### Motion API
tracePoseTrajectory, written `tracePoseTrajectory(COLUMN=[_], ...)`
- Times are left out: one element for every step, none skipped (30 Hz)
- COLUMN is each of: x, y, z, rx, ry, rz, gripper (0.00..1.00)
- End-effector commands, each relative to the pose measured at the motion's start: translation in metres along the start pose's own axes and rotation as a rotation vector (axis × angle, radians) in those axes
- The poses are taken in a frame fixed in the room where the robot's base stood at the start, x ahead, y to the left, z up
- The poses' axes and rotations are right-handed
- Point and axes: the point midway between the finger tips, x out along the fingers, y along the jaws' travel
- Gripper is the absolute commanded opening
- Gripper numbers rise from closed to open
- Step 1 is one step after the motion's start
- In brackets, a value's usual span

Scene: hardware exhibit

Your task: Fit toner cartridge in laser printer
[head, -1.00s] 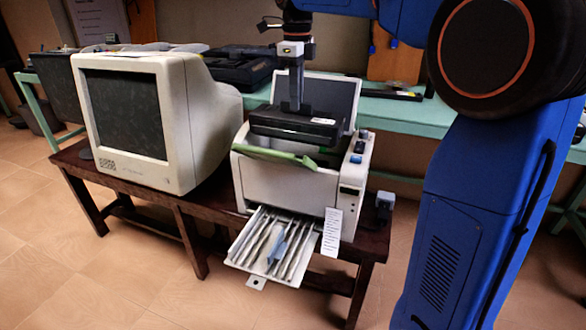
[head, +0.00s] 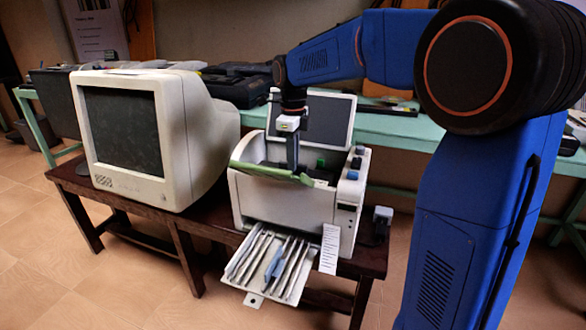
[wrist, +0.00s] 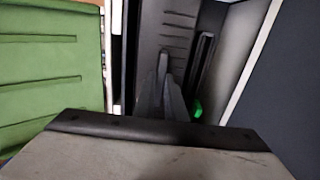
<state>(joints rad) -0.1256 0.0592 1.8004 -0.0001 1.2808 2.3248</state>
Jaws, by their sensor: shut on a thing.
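The laser printer (head: 285,200) is a white box on the brown table. Its top is open, with the grey lid (head: 311,120) raised at the back and the green flap (head: 270,172) folded out at the front. My gripper (head: 293,165) reaches straight down into this opening. In the wrist view its fingers (wrist: 166,98) are shut on the black ribbed toner cartridge (wrist: 165,35), which lies inside the opening. The printer's front wall hides most of the cartridge in the head view. I cannot tell whether it is fully seated.
A beige CRT monitor (head: 160,130) stands left of the printer on the table (head: 180,235). A paper tray (head: 265,265) juts out from the printer's front. A green bench (head: 400,135) with dark equipment runs behind. The floor in front is clear.

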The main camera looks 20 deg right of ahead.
Motion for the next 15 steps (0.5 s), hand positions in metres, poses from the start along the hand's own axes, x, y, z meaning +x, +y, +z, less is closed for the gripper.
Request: tracePoseTrajectory(x=[0.007,0.011,0.015,0.019,0.022,0.025,0.026,0.027,0.027,0.027,0.027,0.027,0.027,0.027,0.027], y=[0.000,0.001,0.000,0.000,0.000,0.001,0.000,0.000,0.000,0.000,0.000,0.000,0.000,0.000,0.000], z=[0.000,-0.001,0.000,0.000,0.000,-0.001,0.000,0.000,0.000,0.000,0.000,0.000,0.000,0.000,0.000], rx=[0.000,0.000,0.000,0.000,0.000,0.000,0.000,0.000,0.000,0.000,0.000,0.000,0.000,0.000,0.000], ry=[0.002,0.002,0.001,0.001,0.001,0.001,0.001,0.000,0.000,0.000,0.000,0.000,0.000,0.000,0.000], rz=[0.002,0.002,0.001,0.001,0.001,0.001,0.001,0.000,0.000,0.000,0.000,0.000,0.000,0.000,0.000], gripper=[0.00,0.00,0.00,0.00,0.00,0.00,0.00,0.00,0.00,0.00,0.00,0.00,0.00,0.00,0.00])
